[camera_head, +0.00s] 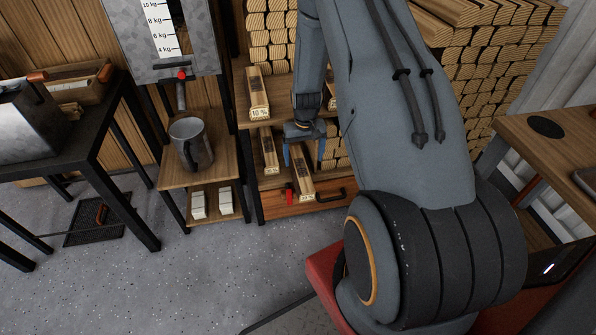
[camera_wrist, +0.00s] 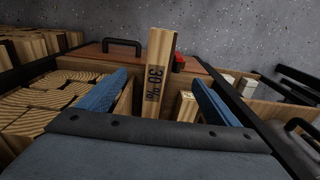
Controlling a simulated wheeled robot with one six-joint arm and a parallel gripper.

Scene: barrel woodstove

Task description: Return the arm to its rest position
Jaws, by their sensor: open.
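My gripper (camera_head: 304,160) is at the end of my arm, reaching down in front of the wooden shelf unit. Its two blue fingers are apart and pointing downward. In the wrist view my gripper (camera_wrist: 159,79) is also open, with a wooden block marked 30 % (camera_wrist: 157,85) showing in the gap between the fingers. The block stands apart from both fingers in that view. In the head view a labelled block (camera_head: 302,186) leans on the lower shelf below my gripper. My large grey arm covers much of the right half of the head view.
Split logs (camera_head: 486,75) are stacked behind my arm. A block marked 10 % (camera_head: 259,95) and another block (camera_head: 269,152) stand left of my gripper. A metal mug (camera_head: 190,143) sits on a side shelf. A wooden table (camera_head: 545,135) is at right.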

